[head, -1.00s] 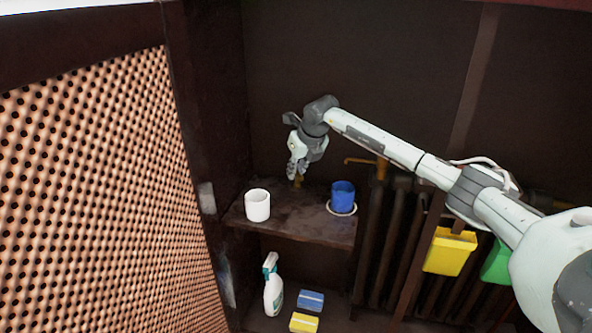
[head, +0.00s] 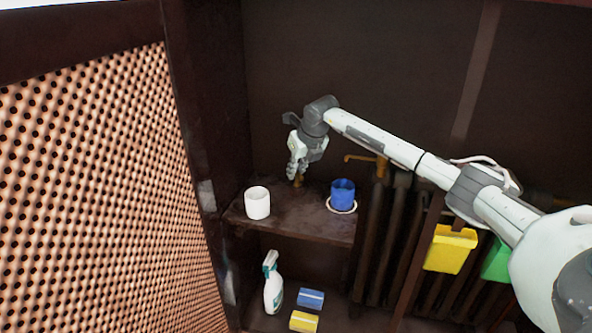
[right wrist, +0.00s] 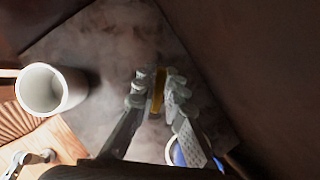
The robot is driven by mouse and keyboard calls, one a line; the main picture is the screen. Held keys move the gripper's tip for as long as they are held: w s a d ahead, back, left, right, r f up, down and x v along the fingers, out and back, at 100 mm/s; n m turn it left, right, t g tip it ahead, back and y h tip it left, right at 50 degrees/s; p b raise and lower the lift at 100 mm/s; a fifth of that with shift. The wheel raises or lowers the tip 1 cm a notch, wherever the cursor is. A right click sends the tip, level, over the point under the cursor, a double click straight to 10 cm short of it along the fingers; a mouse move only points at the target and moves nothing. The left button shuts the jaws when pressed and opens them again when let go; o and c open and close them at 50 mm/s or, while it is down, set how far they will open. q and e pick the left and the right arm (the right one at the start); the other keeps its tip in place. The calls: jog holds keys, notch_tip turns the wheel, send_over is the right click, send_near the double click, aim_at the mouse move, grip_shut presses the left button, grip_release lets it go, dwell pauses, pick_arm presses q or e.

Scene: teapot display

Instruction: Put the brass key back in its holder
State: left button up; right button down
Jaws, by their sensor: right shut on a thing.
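The brass key (right wrist: 157,91) shows as a narrow golden piece between the fingertips of my right gripper (right wrist: 158,84) in the right wrist view. A small golden bit of it (head: 298,181) shows in the head view below the right gripper (head: 296,174), over the back of the upper shelf. The right gripper points down and is shut on the key. The fingers hide most of the key, and I cannot tell if it touches the shelf. I cannot make out which thing is its holder. My left gripper is not in view.
The upper shelf (head: 300,224) bears a white cup (head: 257,203) and a blue cup (head: 342,195) on a white saucer (head: 341,208), on either side of the gripper. Radiator pipes (head: 380,245) stand right. A spray bottle (head: 273,287) and sponges (head: 310,299) are below. A perforated panel (head: 95,200) stands left.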

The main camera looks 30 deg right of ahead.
jog(key=c, duration=1.5)
grip_release()
jog(key=shift+c, duration=0.2)
jog(key=v, duration=1.2)
jog(key=shift+s, duration=0.1)
